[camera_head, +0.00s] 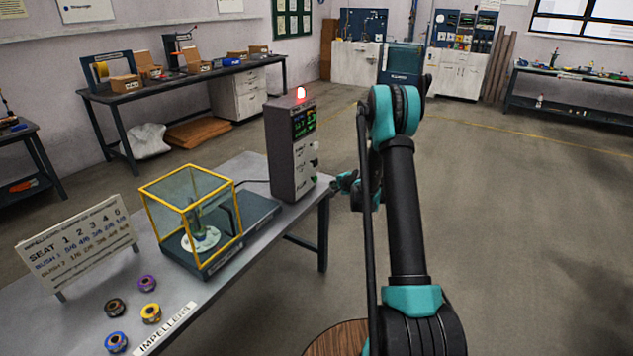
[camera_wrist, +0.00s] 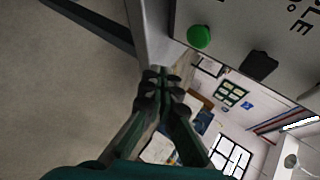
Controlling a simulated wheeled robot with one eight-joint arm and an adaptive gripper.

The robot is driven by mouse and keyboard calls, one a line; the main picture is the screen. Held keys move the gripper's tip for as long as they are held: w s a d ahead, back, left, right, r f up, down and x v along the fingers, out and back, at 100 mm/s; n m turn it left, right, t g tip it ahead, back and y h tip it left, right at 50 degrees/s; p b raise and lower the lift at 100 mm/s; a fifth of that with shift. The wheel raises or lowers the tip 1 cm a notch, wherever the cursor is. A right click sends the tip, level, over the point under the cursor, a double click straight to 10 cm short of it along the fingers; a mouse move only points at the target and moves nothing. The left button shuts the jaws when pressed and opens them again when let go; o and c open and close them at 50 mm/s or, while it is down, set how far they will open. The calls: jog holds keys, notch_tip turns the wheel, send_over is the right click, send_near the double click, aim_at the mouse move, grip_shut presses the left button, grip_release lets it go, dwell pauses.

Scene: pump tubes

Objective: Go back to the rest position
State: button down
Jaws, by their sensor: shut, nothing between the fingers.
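My gripper (camera_head: 345,182) is just right of the grey control box (camera_head: 283,160) in the head view, partly hidden behind my arm. In the wrist view its fingers (camera_wrist: 163,82) are shut with nothing between them. The box's front panel (camera_wrist: 225,25) fills the top of the wrist view, with a round green button (camera_wrist: 199,37) and a black knob (camera_wrist: 258,66). The fingertips look apart from both, though the exact distance is hard to tell. A red lamp (camera_head: 299,94) glows on top of the box.
The table (camera_head: 120,265) holds a yellow-framed clear case (camera_head: 190,217) over a pump, a seat sign (camera_head: 78,243) and several coloured impellers (camera_head: 150,313). A workbench (camera_head: 185,80) stands along the back wall. The floor (camera_head: 510,220) to the right is open.

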jog(key=s+r+n+g+h, duration=0.1)
jog(key=s+r+n+g, duration=0.15)
jog(key=s+r, duration=0.65)
jog(key=s+r+n+g, duration=0.1)
jog(key=s+r+n, duration=0.25)
jog(key=s, duration=1.25)
jog(key=s+d+f+n+g+h, duration=0.1)
jog(key=s+n, duration=0.2)
jog(key=s, duration=1.1)
jog(key=s+d+f+n+g+h, duration=0.1)
jog(key=s+f+n+g+h, duration=0.1)
jog(key=s, duration=1.3)
jog(key=shift+d+n, duration=0.35)
jog(key=shift+n, duration=0.45)
jog(key=shift+f, duration=0.1)
